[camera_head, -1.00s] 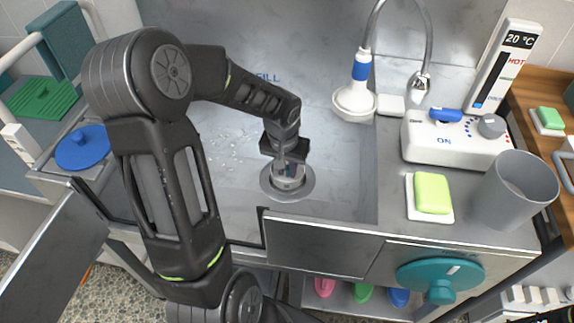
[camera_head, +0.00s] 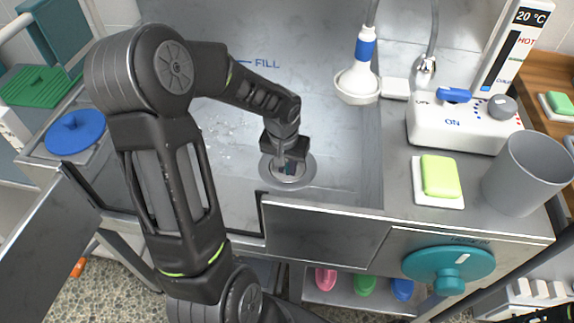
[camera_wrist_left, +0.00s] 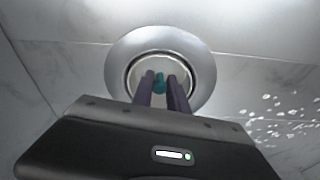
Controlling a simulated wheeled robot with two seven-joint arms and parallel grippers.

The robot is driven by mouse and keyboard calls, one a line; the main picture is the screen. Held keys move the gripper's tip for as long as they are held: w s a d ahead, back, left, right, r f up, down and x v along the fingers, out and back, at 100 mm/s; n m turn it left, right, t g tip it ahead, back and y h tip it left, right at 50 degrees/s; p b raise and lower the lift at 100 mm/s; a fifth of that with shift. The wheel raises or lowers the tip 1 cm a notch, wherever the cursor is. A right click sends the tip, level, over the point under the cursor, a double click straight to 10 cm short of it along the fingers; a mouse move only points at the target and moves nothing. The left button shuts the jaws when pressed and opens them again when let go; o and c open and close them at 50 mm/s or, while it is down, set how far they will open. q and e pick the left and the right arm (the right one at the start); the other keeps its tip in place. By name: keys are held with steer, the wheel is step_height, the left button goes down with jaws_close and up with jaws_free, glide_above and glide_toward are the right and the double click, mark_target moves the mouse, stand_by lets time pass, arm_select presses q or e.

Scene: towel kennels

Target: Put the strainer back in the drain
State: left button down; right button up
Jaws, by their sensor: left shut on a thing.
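The drain (camera_head: 308,178) is a round metal ring in the tub floor, in the middle of the head view. It also fills the upper middle of the left wrist view (camera_wrist_left: 122,52). My left gripper (camera_head: 288,168) points down over it, with its fingertips at the opening. In the left wrist view the two purple fingers are shut on a small teal knob, which looks like the grip of the strainer (camera_wrist_left: 159,80). The strainer's body is mostly hidden by the fingers and wrist, and I cannot tell whether it is fully seated.
The tub's front panel (camera_head: 320,235) stands close in front of the drain. A white shower head (camera_head: 357,82) hangs behind it on the right. Green soap (camera_head: 440,177), a grey cup (camera_head: 527,172) and a control box (camera_head: 455,130) sit to the right. White flecks lie left of the drain.

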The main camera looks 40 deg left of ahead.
arm_select(q)
steer(key=shift+f+b, duration=0.4)
steer(key=shift+b, duration=0.15)
stand_by(0.6)
stand_by(0.4)
steer(key=c, duration=1.2)
jaws_free()
steer(key=shift+c, duration=0.2)
step_height(320, 180, up, 8)
steer(key=s+p, duration=0.1)
steer(key=shift+d+f, duration=0.15)
steer(key=shift+d, duration=0.05)
steer(key=shift+s+p, duration=0.1)
steer(key=shift+p, duration=0.2)
